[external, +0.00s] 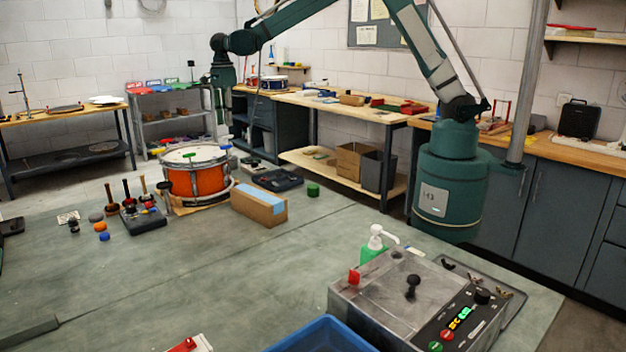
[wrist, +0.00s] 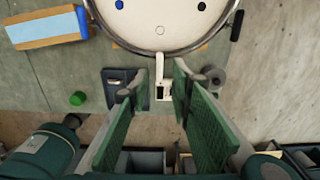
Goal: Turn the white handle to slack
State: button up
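The orange snare drum (external: 196,180) stands on the bench in the external view. Its white head (wrist: 165,22) and metal hoop fill the top of the wrist view. The small white handle (wrist: 160,77) sticks out from the drum's near side in the wrist view, above a small pale fitting with dark openings. My gripper (wrist: 158,88) is open, with a green-padded finger on each side of the handle and fitting. Gaps show on both sides, and I see no contact. In the external view, my gripper is small beside the drum's right side, and its fingers are hard to make out.
A cardboard box with a blue top (external: 259,206) stands right of the drum. A dark tray (external: 277,180) and a green cap (external: 313,189) lie beyond it. Mallets in a holder (external: 142,214) stand left. A metal control box (external: 415,300) occupies the front right. The middle bench is clear.

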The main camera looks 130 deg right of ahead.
aim_at(228, 136)
jog(key=shift+f, duration=0.2)
jog(key=shift+f, duration=3.7)
grip_shut()
